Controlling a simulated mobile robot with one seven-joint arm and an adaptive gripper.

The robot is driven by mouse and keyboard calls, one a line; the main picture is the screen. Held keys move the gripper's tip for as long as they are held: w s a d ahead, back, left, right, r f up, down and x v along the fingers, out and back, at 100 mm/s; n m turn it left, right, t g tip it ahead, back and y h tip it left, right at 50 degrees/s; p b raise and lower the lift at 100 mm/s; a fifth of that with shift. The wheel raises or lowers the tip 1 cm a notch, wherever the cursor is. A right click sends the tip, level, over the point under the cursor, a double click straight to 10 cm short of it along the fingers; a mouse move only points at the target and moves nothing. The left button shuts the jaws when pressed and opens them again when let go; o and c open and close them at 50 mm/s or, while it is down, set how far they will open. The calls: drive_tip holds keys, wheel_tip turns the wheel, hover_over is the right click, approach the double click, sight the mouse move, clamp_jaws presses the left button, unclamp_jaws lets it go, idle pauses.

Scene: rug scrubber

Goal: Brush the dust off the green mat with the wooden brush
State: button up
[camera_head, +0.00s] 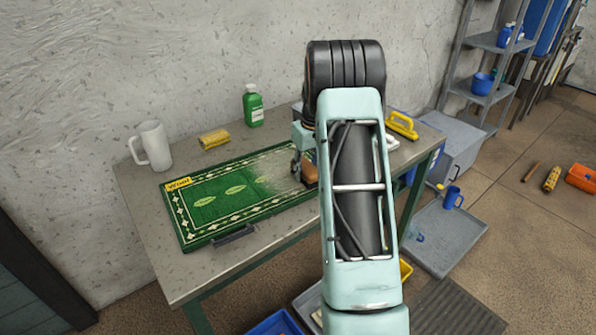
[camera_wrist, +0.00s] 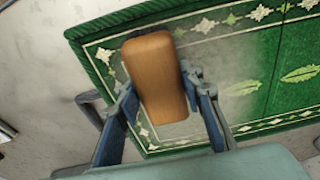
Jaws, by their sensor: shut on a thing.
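The green mat (camera_head: 215,219) lies on the table, with a cream diamond border and leaf shapes. Pale grey dust (camera_head: 268,181) covers its right part in the head view; the left part looks clean green. The wooden brush (camera_wrist: 155,75) is between the fingers of my gripper (camera_wrist: 160,100), which is shut on it. The brush is over the dusty end of the mat (camera_wrist: 290,75). In the head view the brush (camera_head: 309,168) is partly hidden by my arm. Its bristles are hidden, so I cannot tell whether they touch the mat.
On the table (camera_head: 150,235) stand a white mug (camera_head: 153,146), a yellow sponge (camera_head: 214,138) and a green bottle (camera_head: 253,106) behind the mat. A yellow-handled brush (camera_head: 402,125) is at the right. A dark handle (camera_head: 234,235) lies at the mat's front edge.

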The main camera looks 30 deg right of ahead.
sight(285, 185)
drive_tip(key=shift+w+d+f+p, duration=0.1)
drive_tip(key=shift+d+p, duration=0.1)
drive_tip(key=shift+d, duration=1.1)
drive_tip(key=shift+d+f+p, duration=0.1)
drive_tip(key=shift+d+p, duration=0.05)
drive_tip(key=shift+d, duration=1.1)
drive_tip(key=shift+s+a+r+b, duration=0.15)
drive_tip(key=shift+a+b, duration=0.3)
drive_tip(key=shift+a, duration=1.8)
drive_tip(key=shift+s+a+b, duration=0.15)
drive_tip(key=shift+a+b, duration=0.25)
drive_tip(key=shift+a, duration=1.8)
